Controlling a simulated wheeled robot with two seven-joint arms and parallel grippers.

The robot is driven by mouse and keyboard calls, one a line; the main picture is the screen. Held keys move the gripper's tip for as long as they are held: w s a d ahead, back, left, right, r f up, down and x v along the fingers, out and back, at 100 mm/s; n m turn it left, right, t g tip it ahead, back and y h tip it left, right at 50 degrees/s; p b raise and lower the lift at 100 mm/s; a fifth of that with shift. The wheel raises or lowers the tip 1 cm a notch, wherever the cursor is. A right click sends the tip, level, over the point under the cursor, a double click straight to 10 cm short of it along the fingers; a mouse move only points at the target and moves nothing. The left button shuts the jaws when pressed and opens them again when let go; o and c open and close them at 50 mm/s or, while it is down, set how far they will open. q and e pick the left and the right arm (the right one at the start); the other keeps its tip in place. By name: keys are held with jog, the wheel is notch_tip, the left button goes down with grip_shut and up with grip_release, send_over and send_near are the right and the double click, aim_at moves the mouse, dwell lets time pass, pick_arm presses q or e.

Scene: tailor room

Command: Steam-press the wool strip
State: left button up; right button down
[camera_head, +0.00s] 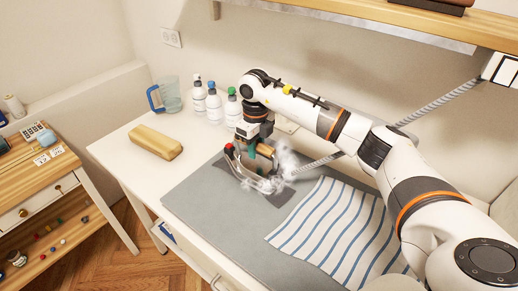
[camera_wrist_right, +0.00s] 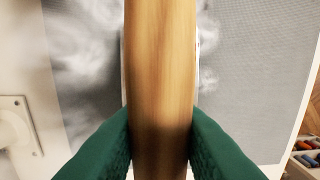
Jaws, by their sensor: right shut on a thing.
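My right gripper (camera_head: 256,148) is shut on the wooden handle of the steam iron (camera_head: 258,181). In the right wrist view the green fingertips (camera_wrist_right: 160,150) press both sides of the wooden handle (camera_wrist_right: 160,70). The iron stands over a dark grey wool strip (camera_head: 214,180) on the grey pressing mat (camera_head: 184,198). The strip shows to the left of the iron and a little to its right; its middle is hidden under the iron. White steam (camera_head: 288,160) comes out around the iron. My left gripper is not in view.
A striped cloth (camera_head: 332,226) lies on the mat to the right. A wooden block (camera_head: 155,142), a measuring jug (camera_head: 170,95) and several bottles (camera_head: 215,103) stand on the table's left and back. A grey hose (camera_head: 440,100) runs from the iron to the wall. A shelf hangs above.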

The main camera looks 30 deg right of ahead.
jog(key=shift+w+a+r, duration=0.1)
jog(key=shift+w, duration=0.15)
dwell(0.3)
jog(key=shift+w+a+b, duration=0.3)
jog(key=shift+w+a, duration=0.05)
jog(key=shift+w, duration=0.5)
jog(key=shift+w+a+b, duration=0.3)
jog(key=shift+w+a, duration=0.1)
jog(key=shift+w, duration=0.5)
jog(key=shift+w+a+b, duration=0.3)
jog(key=shift+w+a, duration=0.05)
jog(key=shift+w, duration=0.5)
jog(key=shift+a, duration=0.1)
jog(key=shift+s+a+p, duration=0.25)
jog(key=shift+s+a, duration=0.05)
jog(key=shift+a, duration=0.35)
jog(key=shift+s+a+p, duration=0.2)
jog(key=shift+s+a, duration=0.05)
jog(key=shift+a, duration=0.35)
jog(key=shift+r, duration=0.1)
jog(key=shift+w+r+p, duration=0.1)
jog(key=shift+r+p, duration=0.35)
jog(key=shift+r, duration=0.15)
jog(key=shift+d+r+p, duration=0.1)
jog(key=shift+r+p, duration=1.75)
jog(key=shift+r, duration=1.1)
